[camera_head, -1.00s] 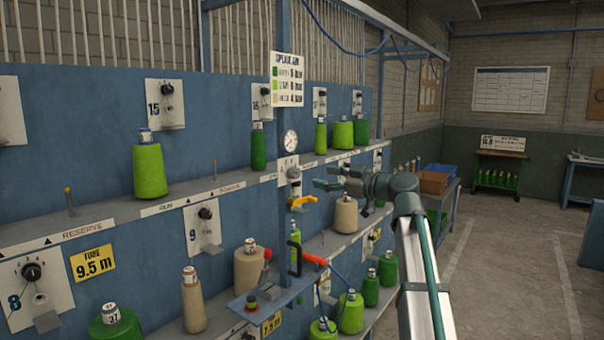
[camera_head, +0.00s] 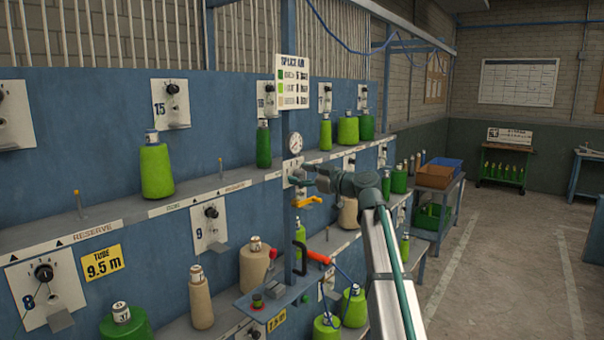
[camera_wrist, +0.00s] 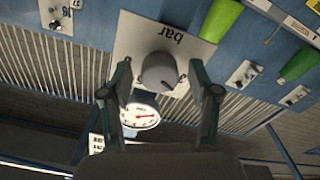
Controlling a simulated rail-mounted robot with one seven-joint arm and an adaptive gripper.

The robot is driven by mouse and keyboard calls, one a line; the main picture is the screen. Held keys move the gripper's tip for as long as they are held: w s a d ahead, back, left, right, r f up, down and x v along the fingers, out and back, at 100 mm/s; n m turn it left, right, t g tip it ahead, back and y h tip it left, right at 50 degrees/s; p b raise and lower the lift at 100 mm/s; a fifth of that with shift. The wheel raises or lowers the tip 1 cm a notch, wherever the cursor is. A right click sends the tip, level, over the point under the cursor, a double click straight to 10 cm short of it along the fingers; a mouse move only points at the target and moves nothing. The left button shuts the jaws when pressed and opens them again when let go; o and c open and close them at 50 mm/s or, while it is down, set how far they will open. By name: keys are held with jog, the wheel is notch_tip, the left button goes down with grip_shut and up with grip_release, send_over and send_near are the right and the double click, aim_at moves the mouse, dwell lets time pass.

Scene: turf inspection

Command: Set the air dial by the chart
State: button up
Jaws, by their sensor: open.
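The air dial is a grey round knob (camera_wrist: 158,72) on a pale plate marked "bar" in the wrist view. My gripper (camera_wrist: 160,70) is open, with one finger on each side of the knob; I cannot tell whether they touch it. In the head view my gripper (camera_head: 303,179) is in front of the pale plate (camera_head: 290,168) and hides the knob. A round white gauge (camera_head: 295,143) with a needle is above the plate; it also shows in the wrist view (camera_wrist: 140,114). The "SPLICE AIR" chart (camera_head: 293,90) with green colour swatches hangs above the gauge.
A yellow lever (camera_head: 307,201) and a red-orange handle (camera_head: 318,257) are below the dial on the same post. Green cones (camera_head: 263,145) stand along the shelf beside it. A blue hose hangs below. The floor at right is clear.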

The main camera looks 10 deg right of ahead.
jog(key=c, duration=1.2)
jog(key=shift+o, duration=0.2)
